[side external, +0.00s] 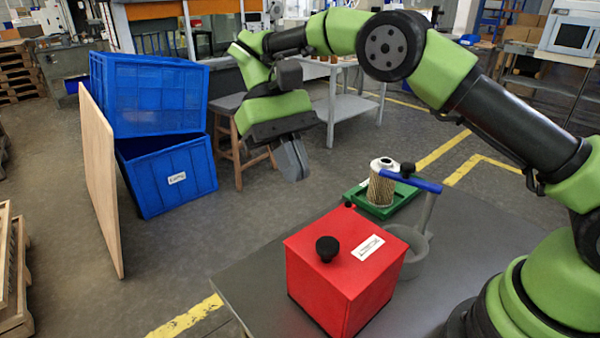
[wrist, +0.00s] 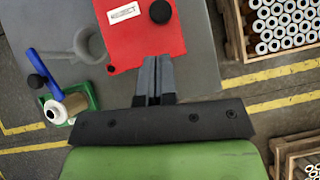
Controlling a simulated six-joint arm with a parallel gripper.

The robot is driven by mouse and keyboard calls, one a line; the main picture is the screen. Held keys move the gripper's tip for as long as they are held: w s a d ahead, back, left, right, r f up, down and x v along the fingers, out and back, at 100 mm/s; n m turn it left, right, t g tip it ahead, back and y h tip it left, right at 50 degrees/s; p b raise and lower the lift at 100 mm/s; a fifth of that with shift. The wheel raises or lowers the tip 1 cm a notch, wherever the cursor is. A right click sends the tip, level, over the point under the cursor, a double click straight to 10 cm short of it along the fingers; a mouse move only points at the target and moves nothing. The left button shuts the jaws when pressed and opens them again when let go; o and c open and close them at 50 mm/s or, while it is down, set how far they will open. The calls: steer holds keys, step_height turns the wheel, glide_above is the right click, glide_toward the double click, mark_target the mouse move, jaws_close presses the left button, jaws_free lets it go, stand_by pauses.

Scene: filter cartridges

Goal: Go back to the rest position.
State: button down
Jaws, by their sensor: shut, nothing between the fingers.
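My gripper (side external: 293,158) hangs in the air beyond the table's far edge, to the left of and above the red box, with its fingers together and nothing between them. In the wrist view the shut fingers (wrist: 152,62) overlap the edge of the red box (wrist: 140,40) in the picture. The red box (side external: 345,265) has a black knob and a white label on its top and stands on the grey table (side external: 465,255). A filter cartridge (side external: 382,183) stands upright on a green tray (side external: 408,197) behind the box; it also shows in the wrist view (wrist: 58,112).
A grey round holder (side external: 413,255) with a post and a blue bar (side external: 425,184) stands beside the red box. Stacked blue crates (side external: 150,95) and a wooden board (side external: 100,175) stand on the floor at left. Crates of tubes (wrist: 285,25) show at right in the wrist view.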

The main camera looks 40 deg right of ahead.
steer(key=s+d+r+t, duration=0.6)
steer(key=r, duration=0.4)
steer(key=s+d+m+t+y, duration=0.1)
steer(key=s+d+m+t, duration=0.1)
steer(key=s+t, duration=0.7)
steer(key=shift+s+d+m, duration=0.15)
steer(key=shift+s+m, duration=0.15)
steer(key=shift+s, duration=0.95)
steer(key=shift+r, duration=0.1)
